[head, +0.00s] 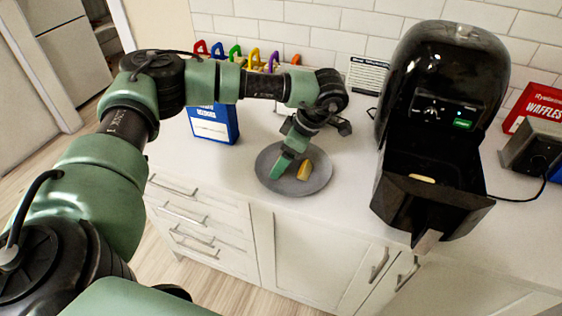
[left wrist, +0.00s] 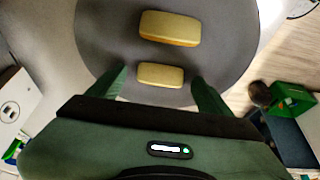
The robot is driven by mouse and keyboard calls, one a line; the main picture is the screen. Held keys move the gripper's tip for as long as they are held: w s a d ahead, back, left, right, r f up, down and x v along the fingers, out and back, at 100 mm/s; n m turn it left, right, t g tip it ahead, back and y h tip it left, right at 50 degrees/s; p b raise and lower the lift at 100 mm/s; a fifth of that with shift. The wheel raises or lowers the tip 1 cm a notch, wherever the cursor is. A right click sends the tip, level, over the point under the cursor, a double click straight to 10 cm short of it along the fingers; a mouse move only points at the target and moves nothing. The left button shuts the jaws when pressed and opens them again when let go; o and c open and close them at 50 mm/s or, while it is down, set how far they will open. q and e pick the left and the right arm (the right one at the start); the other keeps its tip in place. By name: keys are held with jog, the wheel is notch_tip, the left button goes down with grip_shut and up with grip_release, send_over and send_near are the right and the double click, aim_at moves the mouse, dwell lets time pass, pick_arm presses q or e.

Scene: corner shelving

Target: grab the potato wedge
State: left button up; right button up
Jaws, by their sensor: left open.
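Two pale yellow potato wedges lie on a round grey plate (head: 267,177). In the left wrist view, the nearer, smaller-looking wedge (left wrist: 160,75) sits between the green fingertips, with gaps on both sides. The farther wedge (left wrist: 170,28) lies beyond them on the same plate (left wrist: 105,35). In the head view one wedge (head: 304,171) shows to the right of my left gripper (head: 284,165); the other is hidden behind the gripper. My left gripper is open and points down over the plate. Another yellow wedge (head: 422,178) is in the open air fryer drawer. My right gripper is out of view.
The black air fryer (head: 440,75) stands right of the plate, its open drawer (head: 405,205) jutting over the counter edge. A blue box (head: 214,125) stands left of the plate. Colourful handles (head: 255,58) line the wall. The counter (head: 345,135) between plate and fryer is clear.

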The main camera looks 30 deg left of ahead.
pick_arm(q)
jog(key=c, duration=1.4)
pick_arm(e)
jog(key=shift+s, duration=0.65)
pick_arm(q)
jog(key=shift+r, duration=0.15)
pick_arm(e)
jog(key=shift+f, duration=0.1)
